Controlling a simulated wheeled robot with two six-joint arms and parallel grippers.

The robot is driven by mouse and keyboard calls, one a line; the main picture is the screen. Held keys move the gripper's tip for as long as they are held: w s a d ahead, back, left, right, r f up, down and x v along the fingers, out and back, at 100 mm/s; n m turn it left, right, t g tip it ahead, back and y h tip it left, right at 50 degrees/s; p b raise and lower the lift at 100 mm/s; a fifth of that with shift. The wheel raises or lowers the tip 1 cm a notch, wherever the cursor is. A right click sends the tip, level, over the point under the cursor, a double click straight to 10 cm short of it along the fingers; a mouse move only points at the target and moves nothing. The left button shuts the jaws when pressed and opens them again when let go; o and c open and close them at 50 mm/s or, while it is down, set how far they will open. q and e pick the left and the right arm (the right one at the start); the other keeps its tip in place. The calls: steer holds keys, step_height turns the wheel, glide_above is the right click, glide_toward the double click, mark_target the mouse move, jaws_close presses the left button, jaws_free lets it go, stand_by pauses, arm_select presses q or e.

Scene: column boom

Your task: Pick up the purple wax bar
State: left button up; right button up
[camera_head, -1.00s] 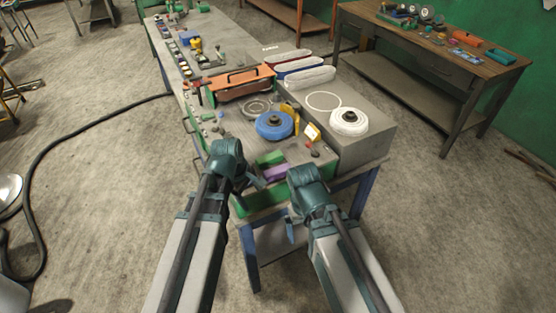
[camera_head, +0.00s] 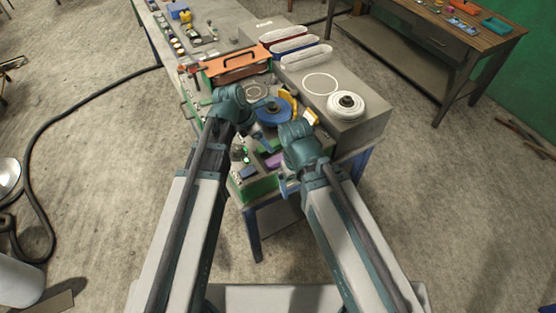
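The purple wax bar (camera_head: 273,160) lies near the front of the machine bench, beside a green bar; my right arm partly covers it. My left gripper (camera_head: 262,143) is above the bench, just up and left of the purple bar, with its fingers small and partly hidden. My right gripper (camera_head: 287,186) is at the bench's front right edge, to the right of the green front block. I cannot tell whether either gripper is open. Neither shows anything held.
A blue polishing wheel (camera_head: 272,113) and a white wheel (camera_head: 346,105) stand behind my grippers. An orange cover (camera_head: 237,66) lies further back. A wooden workbench (camera_head: 440,40) stands at the back right. A black hose (camera_head: 62,115) lies on the open floor at left.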

arm_select(q)
steer(key=b, duration=0.7)
glide_above(278, 158)
steer(key=s+a, duration=0.1)
steer(key=a, duration=0.1)
step_height(278, 158, down, 7)
steer(key=shift+f, duration=0.15)
steer(key=shift+f, duration=0.1)
steer(key=b+x, duration=0.4)
steer(key=x, duration=0.1)
steer(key=shift+s, duration=0.1)
steer(key=shift+f+b, duration=0.25)
steer(key=shift+b, duration=0.25)
steer(key=shift+c, duration=0.2)
jaws_close()
